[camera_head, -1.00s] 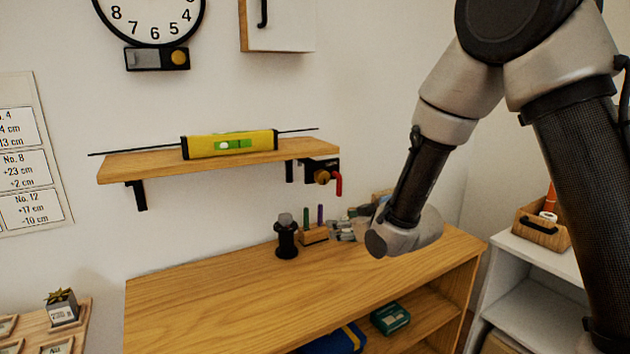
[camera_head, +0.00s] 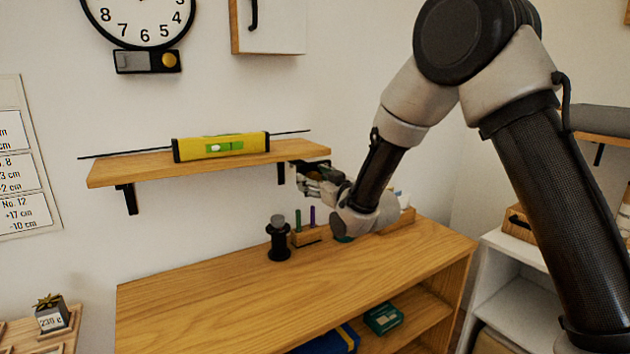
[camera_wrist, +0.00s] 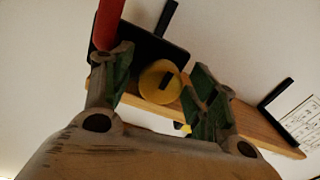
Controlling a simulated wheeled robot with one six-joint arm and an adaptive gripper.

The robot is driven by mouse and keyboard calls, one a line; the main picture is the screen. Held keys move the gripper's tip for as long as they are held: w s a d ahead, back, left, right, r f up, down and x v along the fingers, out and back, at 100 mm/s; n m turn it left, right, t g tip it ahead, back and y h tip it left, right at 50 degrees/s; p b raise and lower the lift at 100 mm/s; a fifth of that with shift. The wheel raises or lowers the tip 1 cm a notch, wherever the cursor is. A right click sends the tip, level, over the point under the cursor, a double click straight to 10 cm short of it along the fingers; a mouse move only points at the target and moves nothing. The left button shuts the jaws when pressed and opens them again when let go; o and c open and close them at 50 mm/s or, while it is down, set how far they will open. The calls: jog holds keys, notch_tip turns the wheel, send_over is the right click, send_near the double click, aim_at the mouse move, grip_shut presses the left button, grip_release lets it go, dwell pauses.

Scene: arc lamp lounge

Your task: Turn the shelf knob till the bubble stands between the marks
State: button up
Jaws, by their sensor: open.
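The wooden wall shelf (camera_head: 130,170) carries a yellow spirit level (camera_head: 190,150) with a green vial (camera_head: 224,147); the bubble shows as a pale spot toward the vial's left, but its place against the marks is too small to tell. The shelf knob (camera_wrist: 160,82), round and yellow-brown with a dark slot, shows in the wrist view between the two fingers. My gripper (camera_wrist: 160,88) is open around the knob, and I cannot tell whether the fingers touch it. In the head view my gripper (camera_head: 312,174) hides the knob at the shelf's right end.
A red lever (camera_wrist: 108,22) stands beside the knob, close to the left finger. Below are a black cylinder (camera_head: 278,240) and a wooden holder (camera_head: 308,236) on the cabinet top (camera_head: 220,285), whose front left is clear.

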jog(key=shift+c, duration=0.2)
jog(key=c, duration=1)
jog(key=shift+n, duration=0.4)
jog(key=n, duration=0.4)
jog(key=shift+n, duration=0.3)
jog(key=n, duration=0.4)
jog(key=shift+n+h, duration=0.3)
jog(key=n, duration=0.6)
jog(key=shift+s+a+n, duration=0.1)
jog(key=shift+n, duration=0.3)
jog(key=n, duration=0.6)
jog(key=shift+f, duration=0.15)
jog(key=shift+n, duration=0.3)
